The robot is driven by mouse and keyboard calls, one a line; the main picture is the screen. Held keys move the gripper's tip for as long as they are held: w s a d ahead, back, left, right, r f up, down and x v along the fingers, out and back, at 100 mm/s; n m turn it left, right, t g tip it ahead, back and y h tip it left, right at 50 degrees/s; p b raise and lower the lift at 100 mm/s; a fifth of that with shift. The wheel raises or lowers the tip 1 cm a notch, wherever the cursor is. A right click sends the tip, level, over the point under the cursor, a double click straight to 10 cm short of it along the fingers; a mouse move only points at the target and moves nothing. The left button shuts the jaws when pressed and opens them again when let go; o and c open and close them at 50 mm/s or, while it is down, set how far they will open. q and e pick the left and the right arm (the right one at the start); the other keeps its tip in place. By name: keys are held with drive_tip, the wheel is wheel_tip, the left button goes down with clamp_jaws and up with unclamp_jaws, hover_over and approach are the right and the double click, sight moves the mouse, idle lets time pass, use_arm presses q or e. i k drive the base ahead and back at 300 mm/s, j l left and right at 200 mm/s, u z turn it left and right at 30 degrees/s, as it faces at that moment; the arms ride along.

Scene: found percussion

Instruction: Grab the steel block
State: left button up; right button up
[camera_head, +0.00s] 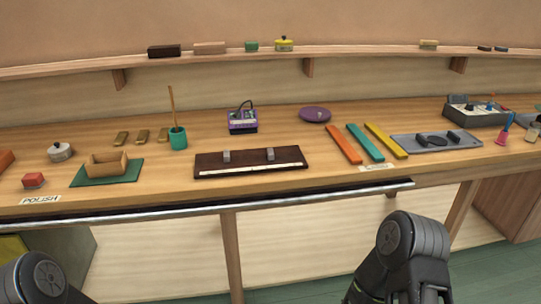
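Two small grey metal-looking blocks stand on a dark brown board (205,168) near the front of the bench, the left block (226,156) and the right block (270,154). Either could be the steel block; I cannot tell which from this view. A pale strip runs along the front of the board. Dark parts of my arms show at the bottom left and bottom right, below the bench edge and well away from the blocks. The fingertips of both my grippers are out of view.
Orange (346,144), teal (365,142) and yellow (386,140) bars lie right of the board. A purple device (242,122) and purple disc (315,114) stand behind. A teal cup (178,139) holds a stick. A metal rail (200,209) edges the bench.

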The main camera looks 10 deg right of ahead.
sight(270, 154)
drive_tip(key=i+l+z, duration=0.3)
drive_tip(key=l, duration=0.25)
drive_tip(key=i+l+z, duration=0.35)
drive_tip(key=i+l, duration=0.1)
drive_tip(key=i, duration=0.05)
